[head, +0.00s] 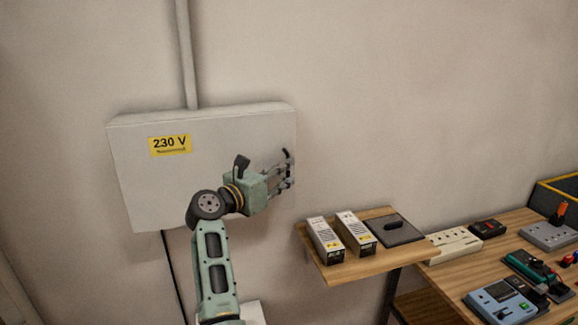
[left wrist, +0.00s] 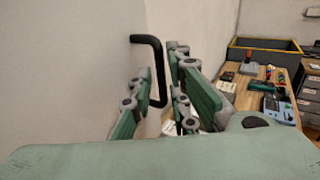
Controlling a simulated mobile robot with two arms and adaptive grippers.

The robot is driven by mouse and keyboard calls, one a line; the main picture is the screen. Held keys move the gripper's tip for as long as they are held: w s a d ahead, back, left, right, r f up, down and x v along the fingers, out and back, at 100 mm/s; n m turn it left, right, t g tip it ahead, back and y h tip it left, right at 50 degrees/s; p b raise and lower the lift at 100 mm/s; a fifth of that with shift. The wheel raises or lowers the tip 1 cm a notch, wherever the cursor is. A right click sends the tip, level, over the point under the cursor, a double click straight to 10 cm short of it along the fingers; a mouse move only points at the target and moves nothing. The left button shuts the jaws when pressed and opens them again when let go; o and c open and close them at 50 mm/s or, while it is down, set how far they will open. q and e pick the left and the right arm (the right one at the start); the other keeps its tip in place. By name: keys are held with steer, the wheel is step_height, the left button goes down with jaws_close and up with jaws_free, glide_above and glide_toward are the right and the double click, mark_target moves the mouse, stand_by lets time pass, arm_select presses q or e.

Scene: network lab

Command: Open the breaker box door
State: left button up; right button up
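The breaker box (head: 155,190) is a white box on the wall in the head view, with a yellow "230 V" label (head: 170,145). Its front door looks closed. A black bar handle (head: 287,154) is at the door's right edge, partly hidden by my fingers. My left gripper (head: 286,172) is at the handle, its fingers pointing right. In the left wrist view the black handle (left wrist: 160,72) shows between the two fingers of the left gripper (left wrist: 162,66). The fingers are apart, and I cannot see them pressing on the handle. My right gripper is not in view.
A small wooden shelf (head: 345,268) with two boxes and a dark plate stands right of and below the breaker box. A wooden workbench (head: 455,280) with several devices is further right. A conduit (head: 186,55) runs up the wall. The wall right of the box is clear.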

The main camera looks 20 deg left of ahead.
arm_select(q)
steer(key=shift+x, duration=1.25)
steer(key=shift+c, duration=0.2)
jaws_close()
